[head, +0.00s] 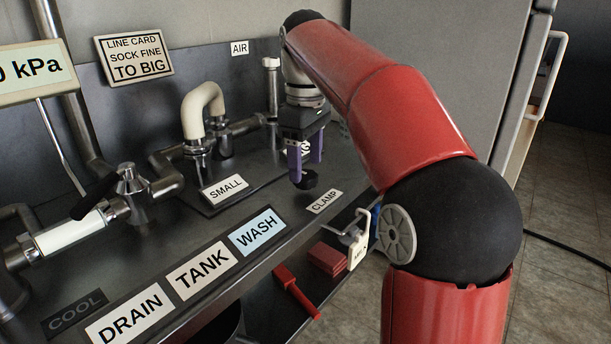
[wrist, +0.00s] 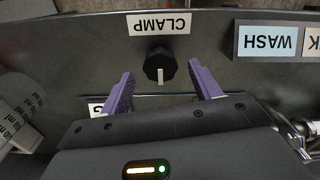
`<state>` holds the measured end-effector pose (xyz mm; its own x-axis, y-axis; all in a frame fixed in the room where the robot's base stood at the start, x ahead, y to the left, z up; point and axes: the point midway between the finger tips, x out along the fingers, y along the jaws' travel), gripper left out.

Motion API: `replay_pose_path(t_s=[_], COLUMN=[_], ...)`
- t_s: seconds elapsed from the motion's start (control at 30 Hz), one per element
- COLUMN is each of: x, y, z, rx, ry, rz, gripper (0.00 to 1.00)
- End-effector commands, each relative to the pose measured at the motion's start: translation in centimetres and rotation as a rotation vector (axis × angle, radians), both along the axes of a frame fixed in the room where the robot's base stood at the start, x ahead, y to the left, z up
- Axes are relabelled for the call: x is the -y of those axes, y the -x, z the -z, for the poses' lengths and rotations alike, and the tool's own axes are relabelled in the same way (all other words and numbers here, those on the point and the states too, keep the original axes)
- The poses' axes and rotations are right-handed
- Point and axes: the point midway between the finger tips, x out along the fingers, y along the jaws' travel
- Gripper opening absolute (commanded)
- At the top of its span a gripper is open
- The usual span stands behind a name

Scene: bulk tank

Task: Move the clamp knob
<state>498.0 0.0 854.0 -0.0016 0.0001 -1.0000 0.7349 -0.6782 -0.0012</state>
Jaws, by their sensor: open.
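The clamp knob (wrist: 160,66) is a black faceted knob with a white pointer line, set on the dark panel beside the CLAMP label (wrist: 158,23). In the wrist view its pointer line runs toward my gripper. In the head view the knob (head: 306,180) shows just below my gripper's fingers, near the CLAMP label (head: 324,201). My gripper (wrist: 163,90) has two purple fingers, spread apart with nothing between the tips. The knob lies ahead of the gap between them, and no contact shows. The gripper also shows in the head view (head: 305,170).
SMALL (head: 224,189), WASH (head: 257,232), TANK (head: 202,270) and DRAIN (head: 131,313) labels lie along the panel. A cream hose bend (head: 203,103) and steel pipes stand left of my gripper. A red-handled tool (head: 296,291) and red block (head: 327,259) lie on the lower shelf.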

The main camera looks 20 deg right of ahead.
Motion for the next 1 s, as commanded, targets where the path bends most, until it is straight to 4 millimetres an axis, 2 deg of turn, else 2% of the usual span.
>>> replay_pose_path(t_s=[0.03,0.2,0.5,0.83,0.87,1.0], x=[0.0,0.0,0.0,0.0,0.0,0.0], y=[0.1,0.0,0.0,0.0,0.0,0.0], z=[1.0,2.3,2.5,2.5,2.5,2.5], rx=[-0.001,0.001,0.001,0.001,0.001,0.001], ry=[0.000,0.001,0.000,0.000,0.000,0.000], rz=[0.000,0.001,0.001,0.001,0.001,0.006], gripper=[0.63,0.63,0.63,0.21,0.18,0.18])
